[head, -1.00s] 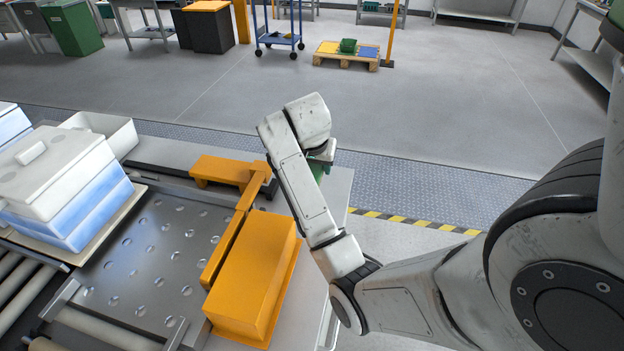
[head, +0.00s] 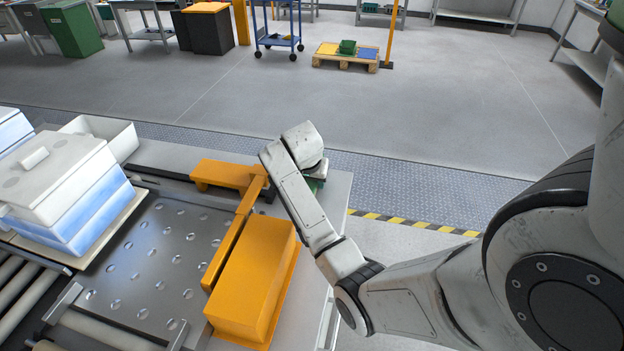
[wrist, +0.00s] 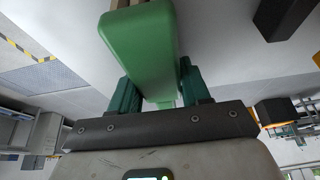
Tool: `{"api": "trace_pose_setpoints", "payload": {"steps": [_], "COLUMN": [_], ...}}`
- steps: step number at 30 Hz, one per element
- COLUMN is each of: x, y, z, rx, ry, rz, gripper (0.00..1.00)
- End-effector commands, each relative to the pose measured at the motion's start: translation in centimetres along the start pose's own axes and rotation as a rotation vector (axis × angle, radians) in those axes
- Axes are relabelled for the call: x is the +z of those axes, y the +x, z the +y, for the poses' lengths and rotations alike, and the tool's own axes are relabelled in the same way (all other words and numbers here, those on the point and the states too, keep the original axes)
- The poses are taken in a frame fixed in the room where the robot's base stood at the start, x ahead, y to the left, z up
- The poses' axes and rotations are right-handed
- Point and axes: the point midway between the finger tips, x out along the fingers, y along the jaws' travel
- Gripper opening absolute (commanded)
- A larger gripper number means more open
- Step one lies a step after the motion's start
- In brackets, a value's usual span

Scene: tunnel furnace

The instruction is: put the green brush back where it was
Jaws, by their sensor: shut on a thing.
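The green brush (wrist: 139,45) fills the upper middle of the wrist view, with pale bristles at the top edge of the picture. My gripper (wrist: 158,80) is shut on it, one teal finger on each side of its narrow part. In the head view my gripper (head: 315,182) is low over the right far part of the grey bench top (head: 335,205), right of the orange bracket. Only a bit of green shows there below my wrist. Whether the bristles touch the bench is hidden.
An orange bracket (head: 225,174) and a long orange box (head: 250,275) stand left of my arm. A perforated metal plate (head: 150,255) and a white-and-blue container (head: 65,190) lie further left. The bench's right edge is close to my gripper, with open floor beyond.

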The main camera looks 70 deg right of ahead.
Motion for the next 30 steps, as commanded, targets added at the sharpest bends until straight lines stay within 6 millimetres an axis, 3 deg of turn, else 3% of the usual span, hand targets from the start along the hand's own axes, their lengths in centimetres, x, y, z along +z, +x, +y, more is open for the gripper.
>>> {"api": "trace_pose_setpoints", "payload": {"steps": [9, 19, 23, 30], "x": [0.1, -0.1, -0.1, -0.1], "y": [0.1, -0.5, -2.3, -7.2], "z": [0.0, 0.0, -0.2, -0.1], "rx": [0.001, -0.001, -0.003, -0.003], "ry": [0.0, 0.0, -0.001, 0.0], "rz": [0.0, 0.001, 0.003, 0.003], "gripper": [0.72, 0.72, 0.72, 0.72]}}
